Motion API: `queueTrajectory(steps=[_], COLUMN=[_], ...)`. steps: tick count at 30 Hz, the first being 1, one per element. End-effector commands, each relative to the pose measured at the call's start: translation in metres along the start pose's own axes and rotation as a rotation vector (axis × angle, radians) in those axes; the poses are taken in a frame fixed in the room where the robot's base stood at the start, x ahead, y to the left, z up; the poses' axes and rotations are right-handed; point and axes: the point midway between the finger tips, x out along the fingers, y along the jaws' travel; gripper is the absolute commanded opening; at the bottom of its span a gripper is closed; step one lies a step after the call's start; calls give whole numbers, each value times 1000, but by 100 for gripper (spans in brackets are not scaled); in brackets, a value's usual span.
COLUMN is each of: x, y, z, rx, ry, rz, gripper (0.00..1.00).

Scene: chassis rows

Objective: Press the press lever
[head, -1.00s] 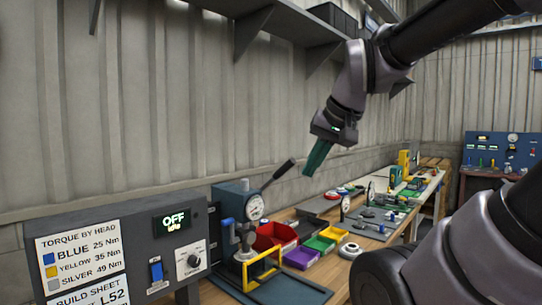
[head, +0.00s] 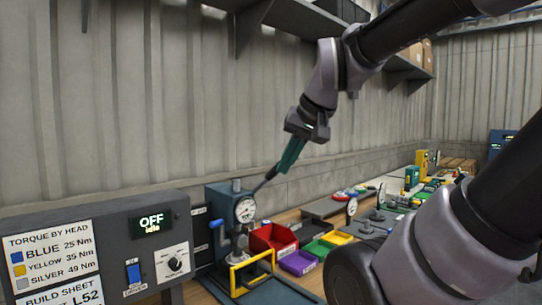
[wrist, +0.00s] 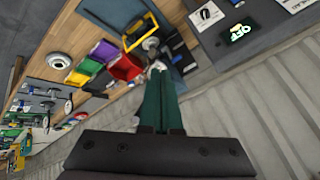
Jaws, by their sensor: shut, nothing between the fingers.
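The blue press (head: 222,228) with a round white gauge stands on the bench, left of centre in the head view. Its dark press lever (head: 263,183) slants up and to the right. My gripper (head: 282,170) has green fingers pointing down and left, shut and empty. The fingertips overlap the lever's upper end in the head view; I cannot tell whether they touch it. In the wrist view the shut fingers (wrist: 158,75) point toward the press (wrist: 172,50), and the lever is mostly hidden behind them.
A grey control box (head: 95,245) reading OFF stands left of the press. A yellow guard frame (head: 252,272) is at the press front. Red (head: 272,238), purple (head: 297,263) and other bins sit to the right. A shelf (head: 290,28) hangs above on the wall.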

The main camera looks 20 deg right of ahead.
Motion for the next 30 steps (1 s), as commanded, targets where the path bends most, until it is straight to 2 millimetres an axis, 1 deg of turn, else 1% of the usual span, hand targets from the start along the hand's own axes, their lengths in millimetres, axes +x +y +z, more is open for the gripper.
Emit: queueTrajectory(steps=[4, 14, 17, 20, 26, 29, 30], x=[0, -3, -4, -5, -7, -6, -6], y=[0, -7, -10, -13, -22, -29, -32], z=[0, -18, -27, -37, -66, -88, -99], rx=[0, -59, -86, -120, -210, -274, -304], ry=[0, -21, -31, -44, -82, -111, -125], rz=[0, 23, 33, 46, 80, 103, 113], gripper=[0, 0, 0, 0, 0, 0, 0])
